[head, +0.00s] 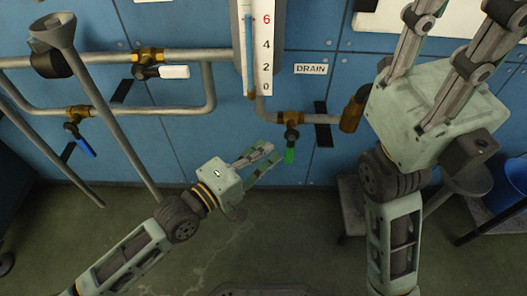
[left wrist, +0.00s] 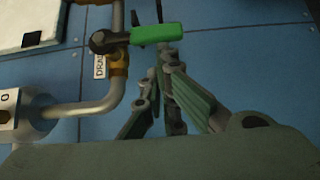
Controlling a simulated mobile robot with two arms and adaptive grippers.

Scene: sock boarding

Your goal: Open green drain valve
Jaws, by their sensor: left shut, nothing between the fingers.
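The green drain valve handle (head: 290,155) hangs down from a brass valve body (head: 291,118), across the horizontal pipe below the DRAIN label. In the left wrist view the green handle (left wrist: 157,33) lies crosswise to the pipe, just beyond the fingertips. My left gripper (head: 271,152) is shut and empty, with its tips just left of the green handle. I cannot tell whether they touch it. My left fingers also show in the left wrist view (left wrist: 167,62). My right gripper (head: 475,12) is large at the upper right, its fingers spread apart and pointing up, away from the valve.
A level gauge (head: 266,45) stands above the drain pipe. A white-handled valve (head: 174,72) and a blue-handled valve (head: 86,146) sit on pipes at the left. A funnel (head: 52,30) on a slanted pole stands there too. A blue bucket (head: 515,180) is at the right edge.

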